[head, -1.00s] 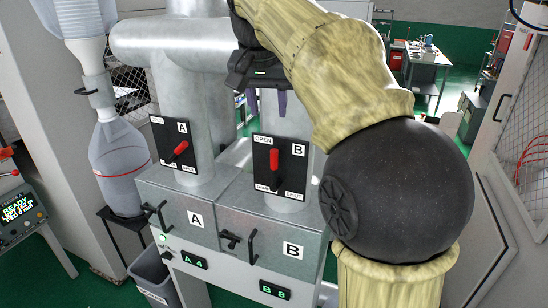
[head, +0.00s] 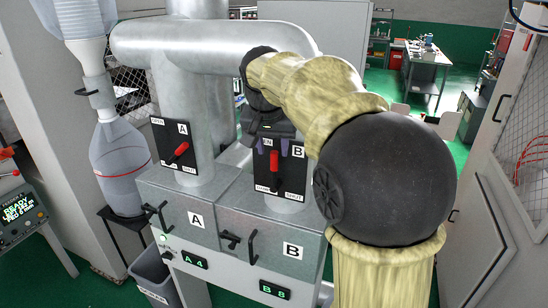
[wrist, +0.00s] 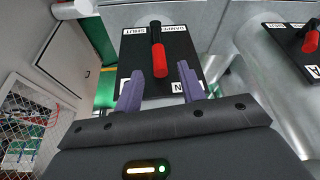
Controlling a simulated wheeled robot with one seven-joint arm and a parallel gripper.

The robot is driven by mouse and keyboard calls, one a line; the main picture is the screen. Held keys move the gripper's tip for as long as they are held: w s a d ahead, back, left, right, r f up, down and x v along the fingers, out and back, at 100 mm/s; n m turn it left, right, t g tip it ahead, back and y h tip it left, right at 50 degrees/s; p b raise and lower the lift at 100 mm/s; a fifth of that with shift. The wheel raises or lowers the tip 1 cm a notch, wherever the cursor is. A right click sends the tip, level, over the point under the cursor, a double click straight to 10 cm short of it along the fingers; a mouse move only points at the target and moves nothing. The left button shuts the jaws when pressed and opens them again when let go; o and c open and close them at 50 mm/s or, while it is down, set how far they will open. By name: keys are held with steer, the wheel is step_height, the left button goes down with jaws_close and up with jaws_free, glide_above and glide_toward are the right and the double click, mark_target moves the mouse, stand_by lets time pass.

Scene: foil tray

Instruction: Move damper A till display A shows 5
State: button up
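Damper A's red lever (head: 181,149) sits on a black panel marked A on the left duct, tilted up to the right between the OPEN and SHUT labels. It also shows at the right edge of the wrist view (wrist: 310,42). Display A (head: 194,261) reads 4 in green. My gripper (head: 272,147) is in front of the upper part of damper B's panel, to the right of damper A. In the wrist view, its purple fingers (wrist: 160,72) are apart, with damper B's red lever (wrist: 160,55) between or just beyond their tips. Contact cannot be told.
Display B (head: 274,291) reads 8. Two grey boxes marked A and B, with black handles, stand below the dampers. A large horizontal pipe (head: 185,47) runs behind my gripper.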

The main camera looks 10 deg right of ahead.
mark_target(273, 153)
steer(key=x, duration=0.5)
steer(key=shift+w+f+p, duration=0.1)
steer(key=shift+f+p, duration=0.15)
steer(key=shift+p, duration=0.15)
jaws_close()
